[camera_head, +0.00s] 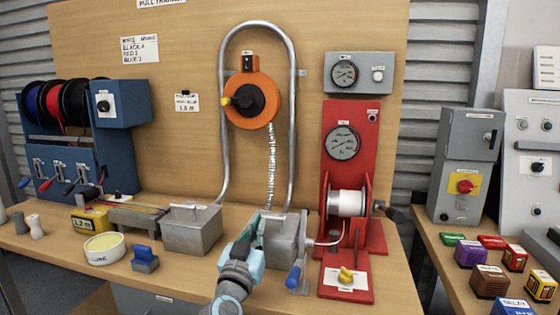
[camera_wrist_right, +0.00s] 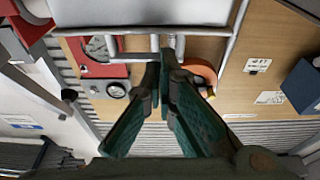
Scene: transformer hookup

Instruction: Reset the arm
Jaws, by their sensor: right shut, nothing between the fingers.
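My right gripper (camera_head: 256,228) is low in the middle of the head view, over the front of the bench. It is shut and empty, its green fingers beside the right grey metal box (camera_head: 285,238) and partly covering it. I cannot tell whether it touches the box. In the right wrist view the two green fingers (camera_wrist_right: 163,75) converge at their far ends with nothing held. My left gripper is not in view.
The red winch stand (camera_head: 348,266) is close on the right. A bent metal pipe (camera_head: 219,130) and orange reel (camera_head: 268,110) rise behind.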

